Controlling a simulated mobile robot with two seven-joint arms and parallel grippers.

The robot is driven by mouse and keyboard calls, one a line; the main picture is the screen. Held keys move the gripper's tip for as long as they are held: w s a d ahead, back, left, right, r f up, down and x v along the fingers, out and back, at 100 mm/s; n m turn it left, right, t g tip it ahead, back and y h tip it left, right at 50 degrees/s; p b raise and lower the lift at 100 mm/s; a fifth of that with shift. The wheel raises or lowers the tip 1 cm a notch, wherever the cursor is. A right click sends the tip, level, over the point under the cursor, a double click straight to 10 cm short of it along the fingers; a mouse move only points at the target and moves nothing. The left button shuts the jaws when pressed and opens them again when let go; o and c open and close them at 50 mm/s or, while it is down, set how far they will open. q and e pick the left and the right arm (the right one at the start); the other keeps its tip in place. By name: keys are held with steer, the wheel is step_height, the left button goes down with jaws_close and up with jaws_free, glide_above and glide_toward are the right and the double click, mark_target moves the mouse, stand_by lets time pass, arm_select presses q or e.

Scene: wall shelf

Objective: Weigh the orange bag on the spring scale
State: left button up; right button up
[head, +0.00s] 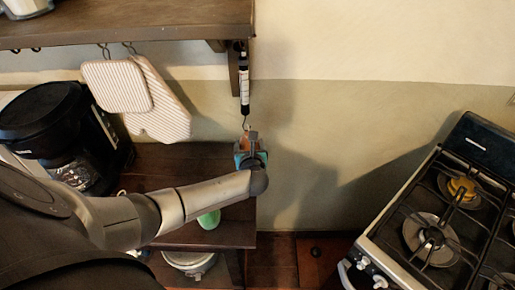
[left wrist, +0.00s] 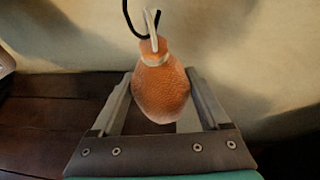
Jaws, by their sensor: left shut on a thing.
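The spring scale (head: 244,92) hangs upright from the end of the wall shelf, with its thin hook at the bottom. My left gripper (head: 249,142) is just below that hook. In the left wrist view my left gripper (left wrist: 160,100) is shut on the orange bag (left wrist: 161,88), which sits upright between the two fingers. The bag has a pale tied neck and a light loop (left wrist: 152,22) on top. The black hook (left wrist: 129,14) curves down beside the loop and overlaps it; I cannot tell whether it passes through. My right gripper is not in view.
The wooden shelf (head: 115,31) runs overhead, with striped oven mitts (head: 158,105) hanging below. A black coffee machine (head: 58,125) stands left on the brown counter (head: 150,158). A green thing (head: 209,219) lies lower down. A gas stove (head: 430,230) is at right; the wall between is bare.

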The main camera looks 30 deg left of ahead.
arm_select(q)
steer(key=shift+w+d+n+h+b, duration=0.2)
steer(key=shift+w+n+h+b, duration=0.1)
steer(key=shift+n+b, duration=0.1)
steer(key=shift+d, duration=0.15)
steer(key=shift+w+d+r+n+t+h+b, duration=0.1)
steer(key=shift+w+d+n+t+h+b, duration=0.25)
steer(key=shift+n+b, duration=0.3)
steer(key=shift+w+d+r+n+t+h+b, duration=0.15)
steer(key=shift+d+n+t+h+b, duration=0.2)
steer(key=shift+b, duration=0.45)
steer(key=w+d+r, duration=0.1)
steer(key=w+d, duration=0.2)
steer(key=d, duration=0.3)
steer(key=shift+w+r, duration=0.2)
steer(key=shift+w, duration=0.1)
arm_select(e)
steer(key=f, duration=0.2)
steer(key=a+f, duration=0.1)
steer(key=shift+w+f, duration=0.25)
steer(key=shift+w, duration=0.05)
arm_select(q)
jaws_close()
